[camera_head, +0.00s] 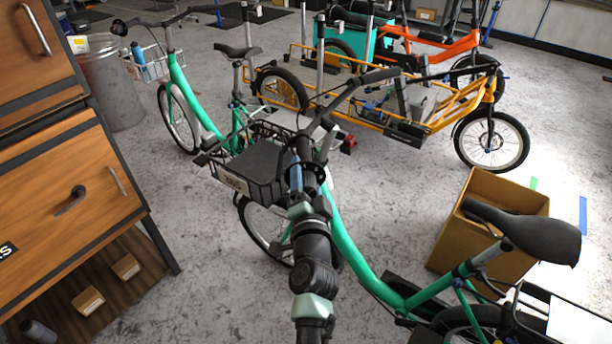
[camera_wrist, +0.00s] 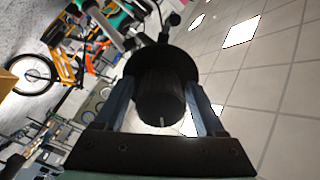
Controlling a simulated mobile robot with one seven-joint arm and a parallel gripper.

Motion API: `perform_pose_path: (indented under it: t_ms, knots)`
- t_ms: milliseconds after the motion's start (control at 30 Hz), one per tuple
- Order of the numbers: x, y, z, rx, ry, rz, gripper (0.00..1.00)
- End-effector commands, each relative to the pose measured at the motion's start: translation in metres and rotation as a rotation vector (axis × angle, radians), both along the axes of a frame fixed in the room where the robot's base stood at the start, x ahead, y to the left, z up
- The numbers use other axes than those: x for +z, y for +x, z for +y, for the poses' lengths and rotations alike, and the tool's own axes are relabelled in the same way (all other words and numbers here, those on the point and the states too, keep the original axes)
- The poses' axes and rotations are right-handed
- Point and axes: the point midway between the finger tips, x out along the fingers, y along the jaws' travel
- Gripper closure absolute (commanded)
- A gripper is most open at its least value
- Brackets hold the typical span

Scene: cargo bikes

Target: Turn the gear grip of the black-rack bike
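The black-rack bike (camera_head: 350,245) has a green frame and a black front rack (camera_head: 262,172). It stands upright in the middle of the head view. My gripper (camera_head: 299,178) is at the near end of its handlebar and hides most of that end there. In the wrist view the black gear grip (camera_wrist: 160,98) points toward the camera, with a wide dark disc behind it. The blue-grey fingers of my gripper (camera_wrist: 161,100) lie on both sides of the grip and appear closed on it.
A cardboard box (camera_head: 490,225) stands beside the bike's saddle. A wooden cabinet (camera_head: 70,200) is at left. Another green bike (camera_head: 182,85) with a wire basket and a yellow cargo bike (camera_head: 400,115) stand behind. Grey floor is open at front left.

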Motion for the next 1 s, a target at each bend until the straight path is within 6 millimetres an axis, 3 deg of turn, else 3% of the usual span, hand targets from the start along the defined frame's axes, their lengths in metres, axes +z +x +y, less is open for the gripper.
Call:
perform_pose_path:
  t_ms: [467,1000]
  knots:
    - [0.0,-0.008,0.0,0.001,-0.001,0.001,0.19]
    - [0.0,-0.099,-0.005,0.0,-0.002,0.003,0.19]
